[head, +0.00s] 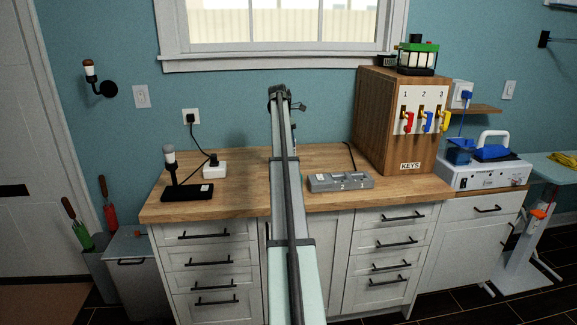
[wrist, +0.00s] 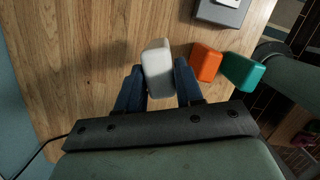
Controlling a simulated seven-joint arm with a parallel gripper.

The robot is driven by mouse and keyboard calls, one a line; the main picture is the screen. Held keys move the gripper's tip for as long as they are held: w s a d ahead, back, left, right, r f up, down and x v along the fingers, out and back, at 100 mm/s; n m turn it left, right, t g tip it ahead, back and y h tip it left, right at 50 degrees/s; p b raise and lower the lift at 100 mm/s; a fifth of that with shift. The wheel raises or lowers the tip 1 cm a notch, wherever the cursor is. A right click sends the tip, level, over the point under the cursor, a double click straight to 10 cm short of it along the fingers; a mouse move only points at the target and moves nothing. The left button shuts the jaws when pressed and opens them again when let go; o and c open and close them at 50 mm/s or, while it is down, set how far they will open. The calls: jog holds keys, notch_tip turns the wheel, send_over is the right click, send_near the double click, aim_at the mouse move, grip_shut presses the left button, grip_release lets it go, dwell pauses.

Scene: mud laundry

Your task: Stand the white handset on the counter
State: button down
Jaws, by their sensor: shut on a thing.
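The white handset (wrist: 157,62) is a pale rounded block in the wrist view. It sits between the two blue fingers of my gripper (wrist: 158,80), which is shut on it. The wooden counter (wrist: 85,60) fills the view behind it; I cannot tell whether the handset touches the counter. An orange block (wrist: 206,63) and a teal block (wrist: 241,72) lie just right of the right finger, close together. In the head view, the counter (head: 240,190) shows, but my arm hides the fingers and the handset.
A grey numbered unit (head: 340,182) lies on the counter right of my arm. A black base with an upright stick (head: 172,170) and a white plug box (head: 214,168) stand left. A wooden key cabinet (head: 375,120) stands back right. Bare wood shows between these.

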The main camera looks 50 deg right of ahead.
jog(key=x, duration=0.2)
jog(key=a+x, duration=0.1)
jog(key=x, duration=0.5)
jog(key=shift+w+a+f, duration=0.15)
jog(key=shift+w+a, duration=0.2)
jog(key=shift+f, duration=0.15)
jog(key=c, duration=0.7)
grip_release()
jog(key=v, duration=1.2)
jog(key=shift+r, duration=0.2)
